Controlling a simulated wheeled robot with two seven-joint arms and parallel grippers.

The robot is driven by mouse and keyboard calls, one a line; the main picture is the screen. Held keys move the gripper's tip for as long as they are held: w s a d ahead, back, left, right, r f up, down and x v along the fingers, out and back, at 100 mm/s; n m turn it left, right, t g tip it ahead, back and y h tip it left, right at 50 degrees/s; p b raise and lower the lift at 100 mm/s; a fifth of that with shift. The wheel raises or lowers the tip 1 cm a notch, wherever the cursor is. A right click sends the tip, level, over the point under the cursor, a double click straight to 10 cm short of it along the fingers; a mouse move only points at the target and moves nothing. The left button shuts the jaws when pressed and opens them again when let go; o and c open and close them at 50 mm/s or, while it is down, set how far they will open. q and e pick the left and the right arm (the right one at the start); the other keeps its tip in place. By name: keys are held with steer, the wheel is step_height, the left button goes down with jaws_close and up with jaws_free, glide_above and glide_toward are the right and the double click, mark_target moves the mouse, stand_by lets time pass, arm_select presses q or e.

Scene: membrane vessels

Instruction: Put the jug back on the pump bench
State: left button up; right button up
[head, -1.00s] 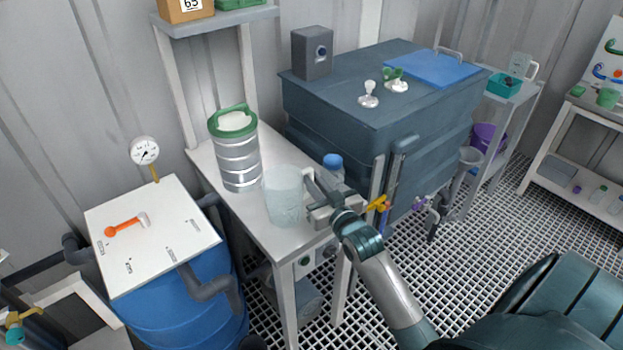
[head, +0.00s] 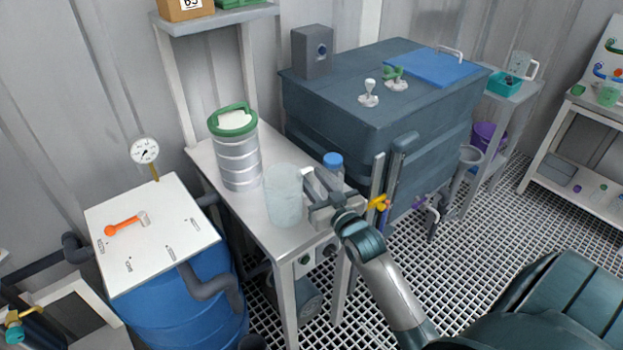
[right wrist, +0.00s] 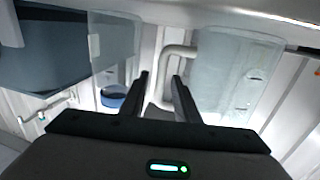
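The translucent jug (head: 284,197) stands upright on the near part of the light grey pump bench (head: 262,232), close to the front edge. Its pale handle points right, toward my right gripper (head: 318,200). In the right wrist view the jug (right wrist: 222,75) fills the upper right, and its handle (right wrist: 178,50) reaches down between the two fingers of the right gripper (right wrist: 161,80). A gap shows between the fingers, which look open around the handle rather than closed on it. My left gripper is not in view.
A metal canister with a green-handled lid (head: 237,150) stands behind the jug. A blue-capped bottle (head: 333,163) is just behind my right gripper. A large dark tank (head: 375,110) is on the right, a blue barrel (head: 195,310) on the left.

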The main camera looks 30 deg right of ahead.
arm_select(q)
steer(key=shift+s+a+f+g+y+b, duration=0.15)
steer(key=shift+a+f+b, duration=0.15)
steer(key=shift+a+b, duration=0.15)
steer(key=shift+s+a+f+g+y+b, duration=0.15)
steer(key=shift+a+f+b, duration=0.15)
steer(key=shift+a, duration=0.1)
arm_select(e)
steer(key=s+a, duration=0.1)
steer(key=s, duration=1)
steer(key=shift+a, duration=0.15)
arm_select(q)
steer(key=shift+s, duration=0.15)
arm_select(e)
steer(key=shift+s, duration=0.15)
